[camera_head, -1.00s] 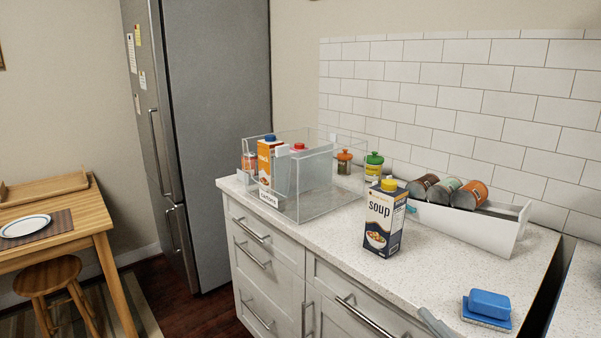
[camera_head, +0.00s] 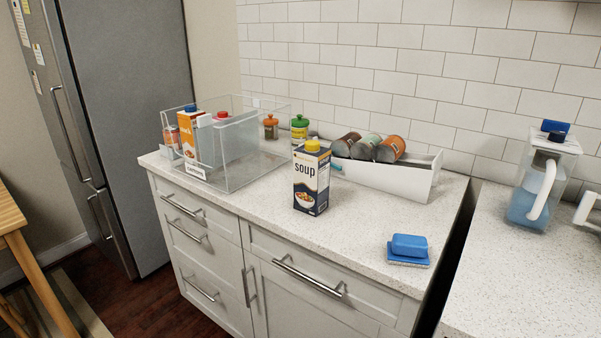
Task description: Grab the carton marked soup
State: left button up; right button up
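The soup carton (camera_head: 311,180) stands upright on the speckled white counter, in the middle of the head view. It is white and dark blue with the word "soup", a bowl picture and a yellow cap. It stands in front of the white can bin, to the right of the clear box. Neither of my grippers shows in the head view.
A clear box (camera_head: 232,184) with several cartons stands left on the counter (camera_head: 262,213). A white bin (camera_head: 405,181) holds cans. A blue sponge (camera_head: 408,247) lies at the front right. A pitcher (camera_head: 533,190) stands on the right counter. Spice jars stand behind.

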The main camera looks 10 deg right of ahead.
aim_at(311, 170)
jog(key=j+z, duration=0.1)
jog(key=z, duration=0.4)
jog(key=i+j+z, duration=0.1)
jog(key=z, duration=0.4)
jog(key=j+z, duration=0.15)
jog(key=z, duration=0.35)
jog(key=j+z, duration=0.5)
jog(key=j, duration=0.25)
